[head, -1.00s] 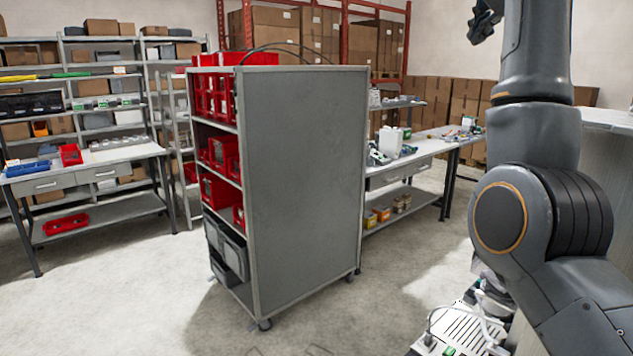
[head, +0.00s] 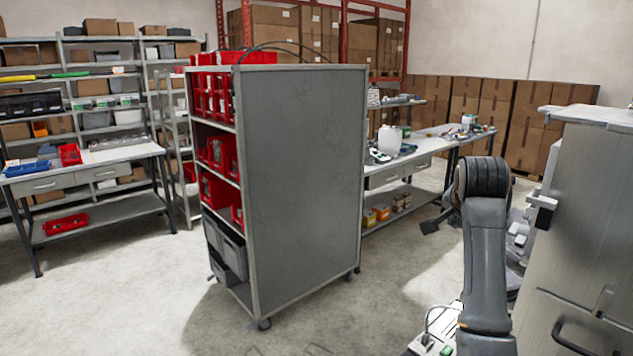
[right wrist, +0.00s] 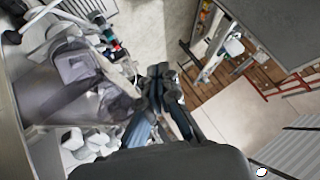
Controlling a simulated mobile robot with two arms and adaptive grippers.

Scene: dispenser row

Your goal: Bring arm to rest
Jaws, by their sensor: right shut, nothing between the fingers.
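My right arm comes up from the lower right of the head view and bends at a dark joint. My right gripper (head: 431,226) shows as a small dark shape to the left of that joint, partly hidden by the arm. In the right wrist view, its fingers (right wrist: 160,78) are together with nothing between them. My left gripper is not in view.
A grey trolley shelf (head: 300,190) with red bins stands in the middle. A workbench (head: 410,160) is behind it on the right. A grey metal cabinet (head: 575,230) stands close to my right arm. Bare floor (head: 120,300) lies at the front left.

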